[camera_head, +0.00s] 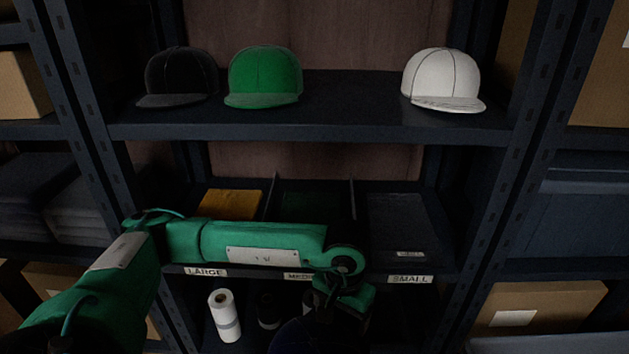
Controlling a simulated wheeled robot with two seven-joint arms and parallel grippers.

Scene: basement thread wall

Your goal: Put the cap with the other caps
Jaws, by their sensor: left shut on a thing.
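A black cap (180,75), a green cap (264,75) and a white cap (441,78) sit on the upper shelf (330,125). A wide gap separates the green cap from the white one. My left arm reaches in from the left, and its gripper (338,305) points down in front of the lower shelf. It is shut on a dark blue rounded thing (297,338), apparently a cap, at the bottom edge. The cap is dim and partly cut off by the frame, and the fingertips are hard to make out. My right gripper is not in view.
The middle shelf has compartments labelled LARGE (206,272), a partly hidden middle label and SMALL (409,279); yellow folded cloth (230,204) lies at left. A white roll (224,315) stands below. Dark uprights flank the bay.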

